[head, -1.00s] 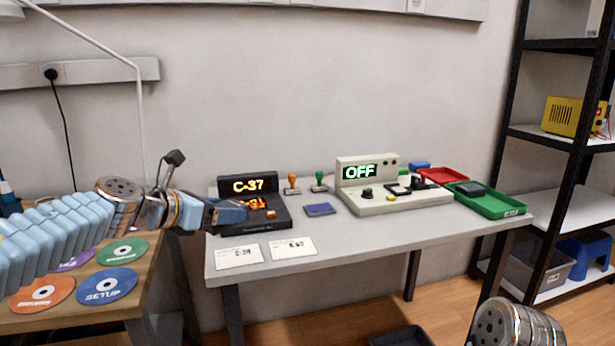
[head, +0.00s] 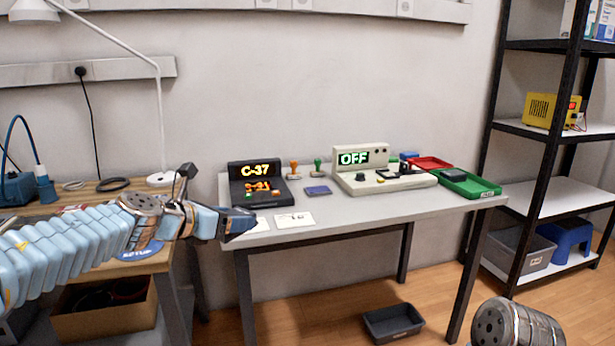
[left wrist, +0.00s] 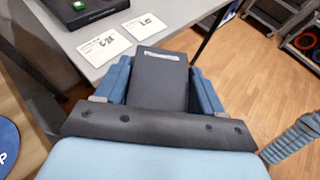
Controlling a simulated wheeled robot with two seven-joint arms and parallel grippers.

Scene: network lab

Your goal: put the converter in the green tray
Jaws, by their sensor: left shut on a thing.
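My left gripper (head: 238,223) is at the near left corner of the grey table. In the left wrist view its blue fingers are shut on a dark grey box with a white label (left wrist: 160,78), which I take to be the converter. The box is clear of the table top, beside its front edge with floor beyond. The green tray (head: 483,190) lies at the right end of the table. Another dark box (head: 454,175) sits in the tray's left part. My right gripper is out of view; only part of my right arm shows at the lower right.
On the table (head: 330,215) stand a black C-37 console (head: 256,185), a beige device reading OFF (head: 362,181), two stamps, a blue pad (head: 318,190) and white cards (head: 294,219). A red tray (head: 432,162) lies behind the green one. A grey bin (head: 393,322) is on the floor.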

